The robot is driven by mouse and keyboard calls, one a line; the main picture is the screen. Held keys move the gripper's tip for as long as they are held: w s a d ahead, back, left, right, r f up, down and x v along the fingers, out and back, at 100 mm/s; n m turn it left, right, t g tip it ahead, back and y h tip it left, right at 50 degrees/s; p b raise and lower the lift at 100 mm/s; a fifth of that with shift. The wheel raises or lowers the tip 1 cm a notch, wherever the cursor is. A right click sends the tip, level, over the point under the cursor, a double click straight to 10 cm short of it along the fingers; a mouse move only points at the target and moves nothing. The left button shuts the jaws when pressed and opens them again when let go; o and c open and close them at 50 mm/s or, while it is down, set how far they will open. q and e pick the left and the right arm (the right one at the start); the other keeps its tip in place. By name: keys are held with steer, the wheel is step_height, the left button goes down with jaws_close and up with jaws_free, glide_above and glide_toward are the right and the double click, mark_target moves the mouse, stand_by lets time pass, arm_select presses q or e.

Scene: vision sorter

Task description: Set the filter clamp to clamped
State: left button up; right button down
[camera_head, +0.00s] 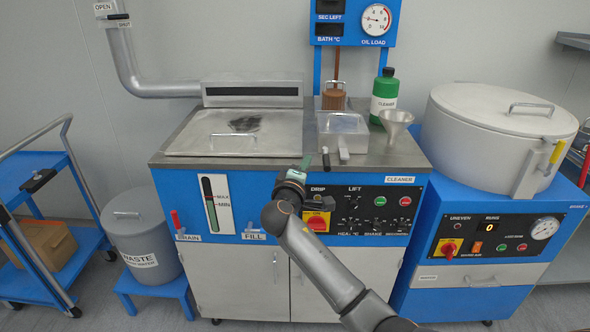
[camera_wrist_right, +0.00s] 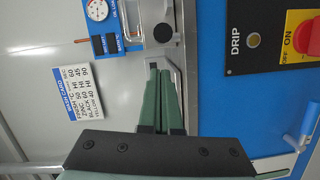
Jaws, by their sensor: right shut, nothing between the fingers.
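My right gripper (camera_head: 306,162) is shut and empty at the front edge of the steel worktop, just above the DRIP panel. In the right wrist view its green fingers (camera_wrist_right: 162,75) lie together, with the tips at a grey metal edge. A round black knob (camera_wrist_right: 163,33) is just beyond the tips; I cannot tell whether they touch anything. In the head view a steel box (camera_head: 342,123) with a wire handle and a short dark-tipped lever (camera_head: 326,160) stand right of the gripper. No label names the filter clamp, so its setting cannot be told. My left gripper is out of view.
A green cleaner bottle (camera_head: 384,95) and a funnel (camera_head: 396,125) stand at the back right of the worktop. A closed steel lid (camera_head: 200,143) lies left. A red-and-yellow switch (camera_head: 318,221) is below the gripper. A round lidded drum (camera_head: 480,130) stands at right.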

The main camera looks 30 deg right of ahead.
mark_target(326, 161)
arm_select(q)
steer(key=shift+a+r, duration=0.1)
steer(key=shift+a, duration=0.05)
arm_select(e)
steer(key=shift+s+d+f, duration=0.15)
steer(key=shift+s+d, duration=0.5)
steer(key=shift+d, duration=0.3)
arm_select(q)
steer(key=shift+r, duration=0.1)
arm_select(e)
steer(key=shift+s, duration=0.1)
arm_select(q)
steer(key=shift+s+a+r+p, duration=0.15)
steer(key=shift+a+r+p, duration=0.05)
steer(key=shift+p, duration=0.35)
arm_select(e)
steer(key=shift+s+d+n+t+y, duration=0.15)
steer(key=shift+d+n+t+y, duration=0.15)
steer(key=shift+y, duration=0.1)
arm_select(q)
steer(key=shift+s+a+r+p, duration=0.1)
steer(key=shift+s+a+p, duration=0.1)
steer(key=shift+p, duration=0.2)
arm_select(e)
steer(key=shift+s+d+n+t+y, duration=0.1)
steer(key=shift+s+n+t+y, duration=0.1)
steer(key=shift+n+t+y, duration=0.15)
